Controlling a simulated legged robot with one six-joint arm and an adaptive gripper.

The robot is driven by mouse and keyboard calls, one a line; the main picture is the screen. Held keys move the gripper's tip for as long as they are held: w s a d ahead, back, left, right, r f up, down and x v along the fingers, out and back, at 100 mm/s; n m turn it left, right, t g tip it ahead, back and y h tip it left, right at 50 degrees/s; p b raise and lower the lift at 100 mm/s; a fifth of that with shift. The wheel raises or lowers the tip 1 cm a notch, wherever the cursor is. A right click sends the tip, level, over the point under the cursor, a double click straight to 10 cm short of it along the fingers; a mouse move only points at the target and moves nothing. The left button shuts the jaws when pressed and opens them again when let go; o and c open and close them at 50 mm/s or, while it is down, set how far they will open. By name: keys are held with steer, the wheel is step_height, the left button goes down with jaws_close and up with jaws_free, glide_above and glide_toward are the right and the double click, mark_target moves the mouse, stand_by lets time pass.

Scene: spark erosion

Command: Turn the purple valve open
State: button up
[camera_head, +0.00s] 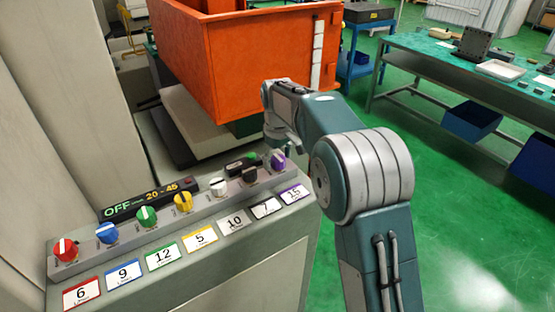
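The purple valve (279,161) is a small knob with a white pointer mark at the far right end of a row of knobs on the grey panel. A white label reading 15 with a purple stripe (294,194) lies in front of it. My arm reaches in from the right, and its end is close above and behind the purple valve. My gripper (284,143) shows only in small part, pointing down by the valve. Its fingertips are too small and hidden to tell whether they touch the valve or are open.
Red (66,250), blue (106,232), green (146,216), yellow (183,201), white (218,186) and black (249,175) knobs line the panel. A display (148,199) reads OFF and 20-45. A large orange bin (240,60) stands behind.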

mark_target(278, 158)
steer(key=shift+d, duration=0.1)
step_height(278, 158, up, 12)
stand_by(0.5)
steer(key=s+d+r+m+t, duration=0.2)
steer(key=s+d+r, duration=0.1)
steer(key=s+d, duration=0.4)
steer(key=s+d+r+m+t, duration=0.1)
steer(key=s+d+r+m, duration=0.25)
steer(key=s, duration=0.65)
steer(key=s+d+f+m+t, duration=0.1)
steer(key=s+d+f, duration=0.2)
steer(key=s+f, duration=0.2)
steer(key=s+d+f+m+t, duration=0.1)
steer(key=s+d+f+m, duration=0.1)
steer(key=s, duration=1)
step_height(278, 158, down, 3)
steer(key=shift+s+d+r+t, duration=0.15)
steer(key=shift+d+t, duration=0.15)
steer(key=shift+d, duration=0.4)
